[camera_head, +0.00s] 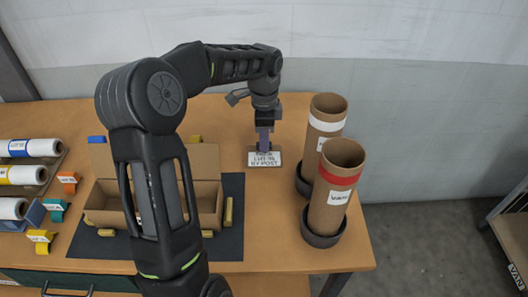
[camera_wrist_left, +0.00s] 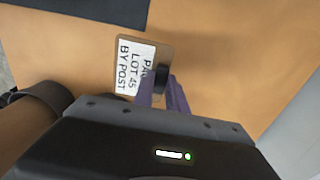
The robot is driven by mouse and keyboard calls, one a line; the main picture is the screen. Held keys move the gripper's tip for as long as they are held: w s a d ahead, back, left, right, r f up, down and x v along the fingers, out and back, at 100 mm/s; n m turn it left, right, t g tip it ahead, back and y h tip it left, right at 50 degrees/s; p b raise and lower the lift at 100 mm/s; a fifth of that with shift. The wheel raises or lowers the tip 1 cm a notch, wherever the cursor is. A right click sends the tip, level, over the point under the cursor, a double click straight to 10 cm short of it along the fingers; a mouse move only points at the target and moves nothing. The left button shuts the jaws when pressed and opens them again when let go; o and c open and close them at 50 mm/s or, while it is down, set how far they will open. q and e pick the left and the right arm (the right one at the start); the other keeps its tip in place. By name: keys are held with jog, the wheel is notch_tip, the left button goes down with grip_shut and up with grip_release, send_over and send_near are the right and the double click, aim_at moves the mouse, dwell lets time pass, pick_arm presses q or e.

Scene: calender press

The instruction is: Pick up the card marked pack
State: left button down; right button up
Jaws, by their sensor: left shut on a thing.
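The card marked pack (camera_head: 264,160) is a small brown card with a white label, on which "LOT 45 BY POST" reads in the left wrist view (camera_wrist_left: 130,68). It is at the back right of the table, left of the tall tubes. My left gripper (camera_head: 263,143) comes down from above and is shut on the card's edge. In the left wrist view the purple fingers (camera_wrist_left: 162,86) cover part of the word "PACK". I cannot tell whether the card touches the table. My right gripper is not in view.
Two tall cardboard tubes, one white-banded (camera_head: 326,112) and one red-banded (camera_head: 337,180), stand in dark round holders at the right. An open cardboard box (camera_head: 205,165) lies on a dark mat (camera_head: 232,190). Rolls (camera_head: 30,148) and coloured tags (camera_head: 68,180) are at the left.

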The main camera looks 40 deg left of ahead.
pick_arm(q)
jog(key=shift+r, duration=2.3)
